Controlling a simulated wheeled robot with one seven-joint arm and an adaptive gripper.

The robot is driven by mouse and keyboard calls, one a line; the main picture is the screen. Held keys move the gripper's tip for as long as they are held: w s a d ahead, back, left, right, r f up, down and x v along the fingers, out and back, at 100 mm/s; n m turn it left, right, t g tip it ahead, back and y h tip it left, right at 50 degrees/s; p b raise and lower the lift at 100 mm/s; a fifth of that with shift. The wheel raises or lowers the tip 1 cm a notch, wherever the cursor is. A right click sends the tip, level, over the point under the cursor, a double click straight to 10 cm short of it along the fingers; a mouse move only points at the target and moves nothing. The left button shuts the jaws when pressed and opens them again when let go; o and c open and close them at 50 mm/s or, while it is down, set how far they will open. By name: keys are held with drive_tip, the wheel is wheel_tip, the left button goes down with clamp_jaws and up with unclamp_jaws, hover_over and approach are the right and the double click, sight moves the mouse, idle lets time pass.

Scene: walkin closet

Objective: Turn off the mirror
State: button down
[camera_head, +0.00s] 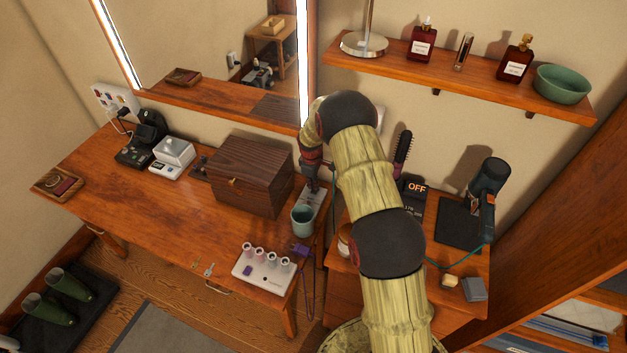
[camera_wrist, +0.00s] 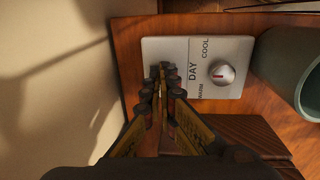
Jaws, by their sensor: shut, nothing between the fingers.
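The mirror (camera_head: 215,45) stands above the desk in a wooden frame, with a bright lit strip down its left side and another down its right. A pale control panel (camera_wrist: 200,50) lies on the wooden top, with a round silver knob (camera_wrist: 221,74) and the words DAY, COOL and WARM. In the head view the panel (camera_head: 318,203) is partly hidden by my arm and the cup. My gripper (camera_wrist: 163,78) is shut and empty, its fingertips over the panel's left part, beside the knob. They hide what lies there; I cannot tell whether they touch. My gripper (camera_head: 312,186) also shows in the head view.
A teal cup (camera_head: 303,221) stands close beside the panel. A dark wooden box (camera_head: 252,175) is left of my gripper. A hair dryer (camera_head: 487,190) and a brush (camera_head: 402,155) are to the right. A shelf (camera_head: 460,82) with bottles is above.

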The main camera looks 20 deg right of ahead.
drive_tip(key=shift+f, duration=0.2)
drive_tip(key=shift+w+d+f+b, duration=0.15)
drive_tip(key=shift+d+f+b, duration=0.05)
drive_tip(key=shift+f+b, duration=0.35)
drive_tip(key=shift+r, duration=0.15)
drive_tip(key=shift+s+a+f+p, duration=0.2)
drive_tip(key=shift+s+a+p, duration=0.1)
drive_tip(key=shift+s+a, duration=0.4)
drive_tip(key=shift+s, duration=0.1)
